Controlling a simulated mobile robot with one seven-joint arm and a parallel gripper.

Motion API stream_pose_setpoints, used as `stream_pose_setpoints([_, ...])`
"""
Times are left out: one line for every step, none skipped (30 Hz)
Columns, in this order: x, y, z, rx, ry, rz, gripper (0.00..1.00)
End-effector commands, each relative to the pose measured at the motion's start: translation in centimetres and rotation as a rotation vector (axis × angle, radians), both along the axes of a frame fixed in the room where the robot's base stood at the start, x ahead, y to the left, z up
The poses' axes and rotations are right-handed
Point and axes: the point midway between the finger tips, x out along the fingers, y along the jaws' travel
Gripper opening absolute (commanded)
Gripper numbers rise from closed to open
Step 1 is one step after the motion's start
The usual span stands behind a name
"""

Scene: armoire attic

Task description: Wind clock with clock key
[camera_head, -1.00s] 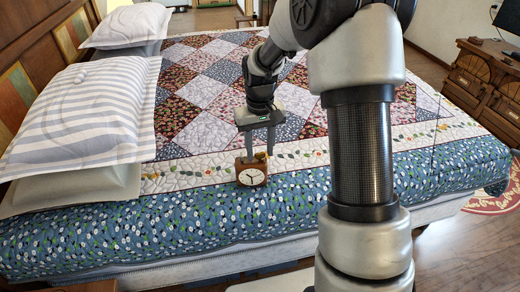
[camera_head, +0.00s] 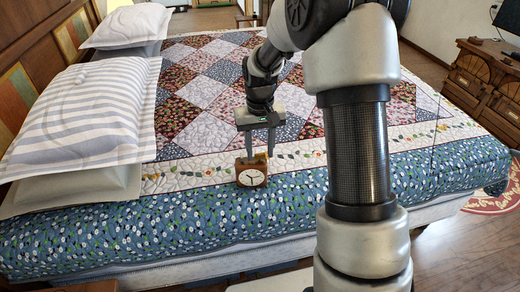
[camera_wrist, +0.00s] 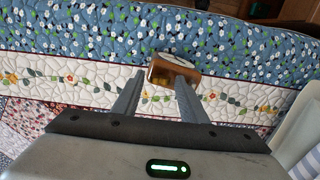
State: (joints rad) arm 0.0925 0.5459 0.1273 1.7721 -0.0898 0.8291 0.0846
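A small wooden clock (camera_head: 251,172) with a white round face and dark hands stands upright on the bed's blue floral edge. In the wrist view the clock (camera_wrist: 160,76) is tilted in the picture, just beyond the fingertips. My gripper (camera_head: 260,155) points down at the clock's back side, fingers parted, one on each side of a gap. The gripper (camera_wrist: 158,82) looks empty in the wrist view. A small yellowish patch shows below the clock between the fingers; I cannot tell whether it is the key or quilt pattern. No clock key is clearly visible.
The quilted bed (camera_head: 215,95) fills the middle and is mostly clear around the clock. Striped pillows (camera_head: 85,115) lie at the left by the wooden headboard. A carved wooden desk (camera_head: 485,85) stands at the far right.

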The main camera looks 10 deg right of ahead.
Motion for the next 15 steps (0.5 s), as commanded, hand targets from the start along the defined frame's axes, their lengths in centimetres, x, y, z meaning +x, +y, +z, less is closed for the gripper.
stream_pose_setpoints([0.0, 0.0, 0.0, 0.0, 0.0, 0.0, 0.39])
stream_pose_setpoints([0.0, 0.0, 0.0, 0.0, 0.0, 0.0, 0.39])
stream_pose_setpoints([0.0, 0.0, 0.0, 0.0, 0.0, 0.0, 0.39])
stream_pose_setpoints([0.0, 0.0, 0.0, 0.0, 0.0, 0.0, 0.39])
stream_pose_setpoints([0.0, 0.0, 0.0, 0.0, 0.0, 0.0, 0.39])
stream_pose_setpoints([0.0, 0.0, 0.1, 0.0, 0.0, 0.0, 0.39])
stream_pose_setpoints([0.0, 0.0, 0.3, 0.0, -0.001, 0.0, 0.39])
stream_pose_setpoints([0.0, 0.0, 0.5, 0.0, -0.001, 0.0, 0.39])
stream_pose_setpoints([0.1, 0.0, 0.8, 0.0, -0.002, 0.0, 0.39])
stream_pose_setpoints([0.1, 0.0, 1.2, 0.0, -0.003, 0.0, 0.39])
stream_pose_setpoints([0.1, 0.0, 1.7, 0.0, -0.003, 0.0, 0.39])
stream_pose_setpoints([0.1, 0.0, 2.4, 0.0, -0.004, 0.0, 0.39])
stream_pose_setpoints([0.1, 0.0, 3.1, 0.0, -0.005, 0.0, 0.39])
stream_pose_setpoints([0.1, 0.0, 3.7, 0.0, -0.005, -0.001, 0.39])
stream_pose_setpoints([0.1, 0.0, 4.7, 0.0, -0.004, -0.001, 0.39])
